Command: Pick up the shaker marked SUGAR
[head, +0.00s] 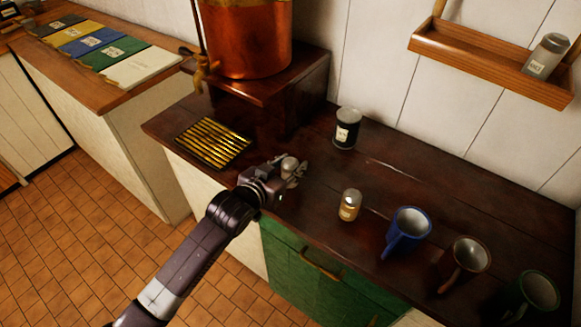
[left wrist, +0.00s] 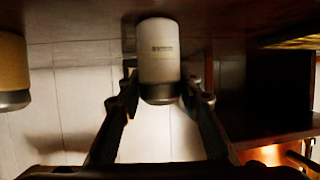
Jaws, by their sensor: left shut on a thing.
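A white shaker (left wrist: 159,55) with a grey metal cap stands between the fingers of my left gripper (left wrist: 161,88) in the left wrist view, which looks upside down. Its small label is too blurred to read. In the head view my left gripper (head: 294,172) is shut on this shaker, and mainly its cap (head: 289,163) shows; the gripper hides the rest. The shaker looks upright at the dark counter; I cannot tell whether its base touches the wood. My right gripper is not in view.
An amber shaker (head: 349,206) stands close to the right, a black shaker (head: 347,129) behind. Blue (head: 408,231), red (head: 466,262) and green (head: 533,294) mugs line the counter's right. A brass grate (head: 213,143) and copper boiler (head: 249,40) are left. Another shaker (head: 546,55) sits on the wall shelf (head: 480,67).

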